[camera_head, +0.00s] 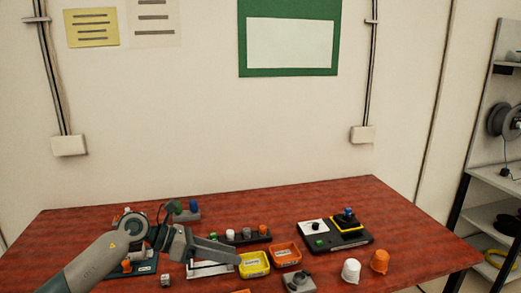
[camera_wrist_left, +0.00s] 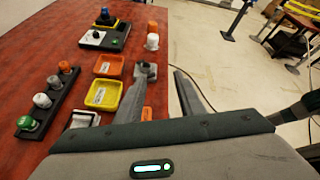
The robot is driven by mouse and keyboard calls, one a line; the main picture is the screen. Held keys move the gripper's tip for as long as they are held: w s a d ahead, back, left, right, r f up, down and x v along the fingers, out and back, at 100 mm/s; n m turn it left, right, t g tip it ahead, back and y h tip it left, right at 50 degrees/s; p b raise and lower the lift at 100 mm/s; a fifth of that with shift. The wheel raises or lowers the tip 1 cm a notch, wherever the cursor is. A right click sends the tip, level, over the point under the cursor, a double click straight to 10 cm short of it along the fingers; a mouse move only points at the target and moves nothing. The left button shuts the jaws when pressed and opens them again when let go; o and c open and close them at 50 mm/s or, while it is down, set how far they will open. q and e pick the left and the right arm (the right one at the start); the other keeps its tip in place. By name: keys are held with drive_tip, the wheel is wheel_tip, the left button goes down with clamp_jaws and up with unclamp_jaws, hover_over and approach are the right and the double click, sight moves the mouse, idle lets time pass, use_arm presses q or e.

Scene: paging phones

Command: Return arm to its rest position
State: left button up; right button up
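My left arm comes in from the lower left in the head view. Its gripper (camera_head: 224,251) is over the front left part of the red table (camera_head: 410,236), near the yellow bin (camera_head: 255,264). In the left wrist view, the two dark fingers of the left gripper (camera_wrist_left: 160,80) stand apart with no object held between them. A grey fixture (camera_wrist_left: 147,69) shows by the left finger. The arm hides part of the teal-based device (camera_head: 145,267) on the table. My right gripper is in neither view.
An orange bin (camera_head: 286,254), a rack of coloured pegs (camera_head: 245,237) and a black console (camera_head: 335,234) are on the table. A white cup (camera_head: 351,270) and an orange cup (camera_head: 380,261) stand at front right. The back table strip is mostly clear. Shelves (camera_head: 496,184) stand right.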

use_arm(q)
drive_tip(key=s+d+r+n+t+h, duration=0.35)
drive_tip(key=r+n+t+h, duration=0.2)
drive_tip(key=n+t, duration=0.6)
drive_tip(key=s+a+f+n+y, duration=0.5)
drive_tip(key=a+f+n+y, duration=0.4)
drive_tip(key=n, duration=0.5)
drive_tip(key=s+a+f+n+y, duration=0.5)
drive_tip(key=a+f+n+y, duration=0.45)
drive_tip(key=n, duration=0.55)
drive_tip(key=s+f+n+g, duration=0.2)
drive_tip(key=s+f+g, duration=0.25)
drive_tip(key=s, duration=0.55)
drive_tip(key=s+d+f+n+g, duration=0.1)
drive_tip(key=s+f+n+g, duration=0.15)
drive_tip(key=s+f, duration=0.5)
drive_tip(key=s+f+n+g, duration=0.1)
drive_tip(key=s+f+g, duration=0.3)
drive_tip(key=s, duration=0.7)
wheel_tip(320, 180, down, 29)
drive_tip(key=s, duration=0.1)
drive_tip(key=s+a+f+g, duration=0.2)
drive_tip(key=s+f, duration=1.4)
drive_tip(key=s, duration=0.2)
drive_tip(key=shift+a+f, duration=0.35)
drive_tip(key=shift+a, duration=0.05)
